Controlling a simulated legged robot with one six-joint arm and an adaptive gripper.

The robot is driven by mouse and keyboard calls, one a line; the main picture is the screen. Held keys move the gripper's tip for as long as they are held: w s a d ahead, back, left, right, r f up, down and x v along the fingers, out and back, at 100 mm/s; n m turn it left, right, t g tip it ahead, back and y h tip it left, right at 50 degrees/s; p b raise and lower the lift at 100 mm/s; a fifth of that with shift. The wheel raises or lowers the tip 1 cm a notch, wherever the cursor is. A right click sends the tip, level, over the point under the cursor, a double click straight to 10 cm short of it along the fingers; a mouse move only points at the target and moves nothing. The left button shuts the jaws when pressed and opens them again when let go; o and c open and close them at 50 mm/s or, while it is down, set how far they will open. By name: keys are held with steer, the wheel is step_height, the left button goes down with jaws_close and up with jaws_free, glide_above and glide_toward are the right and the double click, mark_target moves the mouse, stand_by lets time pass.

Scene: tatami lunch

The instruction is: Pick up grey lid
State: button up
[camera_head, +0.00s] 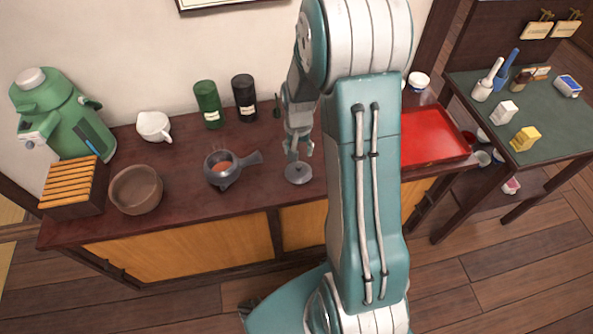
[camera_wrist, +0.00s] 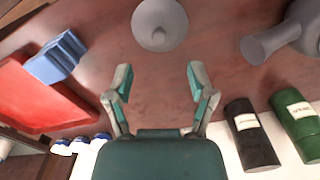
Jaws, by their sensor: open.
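The grey lid (camera_head: 298,173) is a small round disc with a knob, lying on the dark red-brown counter (camera_head: 100,228). In the wrist view the lid (camera_wrist: 159,24) is at the top centre, beyond my fingertips. My gripper (camera_head: 299,152) hangs just above and behind the lid. In the wrist view my gripper (camera_wrist: 159,76) has its two fingers spread apart with nothing between them. A grey teapot with a side handle (camera_head: 225,168) stands open to the left of the lid, with reddish liquid inside; its handle side shows at top right in the wrist view (camera_wrist: 268,42).
A red tray (camera_head: 432,136) lies to the right, with a blue object (camera_wrist: 57,58) near it. Green (camera_head: 208,104) and black canisters (camera_head: 244,97) stand at the back by the wall. A brown bowl (camera_head: 136,189) and white pitcher (camera_head: 154,126) are further left.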

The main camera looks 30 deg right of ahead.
mark_target(299, 166)
steer(key=f, duration=0.2)
steer(key=shift+a+f, duration=0.35)
steer(key=shift+f, duration=0.05)
steer(key=shift+d+f, duration=0.3)
steer(key=shift+f, duration=0.35)
steer(key=f, duration=0.2)
steer(key=d+f, duration=0.1)
steer(key=shift+w+f, duration=0.25)
steer(key=shift+f, duration=0.45)
steer(key=shift+a+f, duration=0.15)
steer(key=shift+a, duration=0.2)
steer(key=c, duration=0.3)
steer(key=shift+d, duration=0.15)
jaws_close()
